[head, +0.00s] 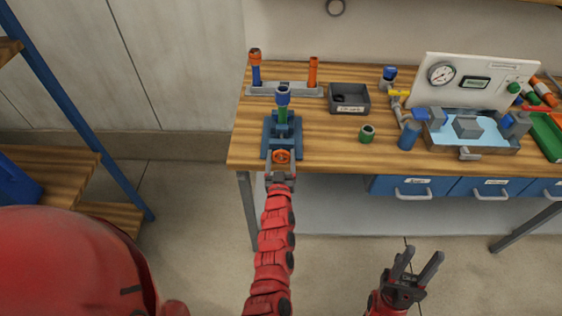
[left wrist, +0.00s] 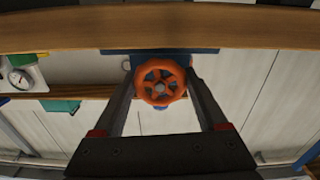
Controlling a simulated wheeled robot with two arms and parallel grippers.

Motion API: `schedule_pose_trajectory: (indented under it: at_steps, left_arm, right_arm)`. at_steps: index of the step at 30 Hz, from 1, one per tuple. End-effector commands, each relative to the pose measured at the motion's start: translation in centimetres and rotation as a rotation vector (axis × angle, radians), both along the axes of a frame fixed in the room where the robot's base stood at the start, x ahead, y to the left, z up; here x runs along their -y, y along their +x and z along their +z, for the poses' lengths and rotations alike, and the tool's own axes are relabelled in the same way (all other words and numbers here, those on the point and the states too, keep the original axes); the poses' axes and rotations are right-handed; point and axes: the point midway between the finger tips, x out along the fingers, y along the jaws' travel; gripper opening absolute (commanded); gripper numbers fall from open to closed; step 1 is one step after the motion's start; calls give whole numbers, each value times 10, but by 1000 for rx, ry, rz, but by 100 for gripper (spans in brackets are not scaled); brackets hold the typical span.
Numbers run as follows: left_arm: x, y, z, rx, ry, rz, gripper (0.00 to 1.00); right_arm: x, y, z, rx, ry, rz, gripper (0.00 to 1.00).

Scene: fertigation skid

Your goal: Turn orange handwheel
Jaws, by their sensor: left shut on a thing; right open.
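The orange handwheel (head: 281,156) faces the front on a blue valve stand (head: 268,137) at the left end of the workbench. My right gripper (head: 418,267) is open and empty, low in front of the bench, well away from the wheel.
The wooden workbench (head: 335,150) holds a grey bin (head: 348,99), a green cup (head: 367,133), a blue cylinder (head: 409,135) and a basin with a gauge panel (head: 470,80). A rack with orange-topped tubes (head: 285,90) stands behind the valve. Blue drawers (head: 410,187) hang below. A shelf (head: 60,170) stands left.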

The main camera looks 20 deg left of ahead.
Motion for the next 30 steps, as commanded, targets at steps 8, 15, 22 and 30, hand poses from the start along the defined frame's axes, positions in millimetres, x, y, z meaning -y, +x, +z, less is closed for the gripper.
schedule_pose_trajectory:
  at_steps: [8, 15, 22, 30]
  left_arm:
    - [0, 0, -6, 66, -225, 0, 20]
    - [1, 0, -5, 109, -383, -1, 20]
    - [1, 0, -3, 136, -474, -1, 20]
    - [1, 0, -2, 145, -516, -2, 20]
  right_arm:
    - [0, 0, -38, 0, 0, 0, 45]
    - [0, 0, -56, 0, 0, 0, 45]
    - [0, 0, -64, 0, 0, 0, 45]
    - [0, 0, -67, 0, 0, 0, 45]
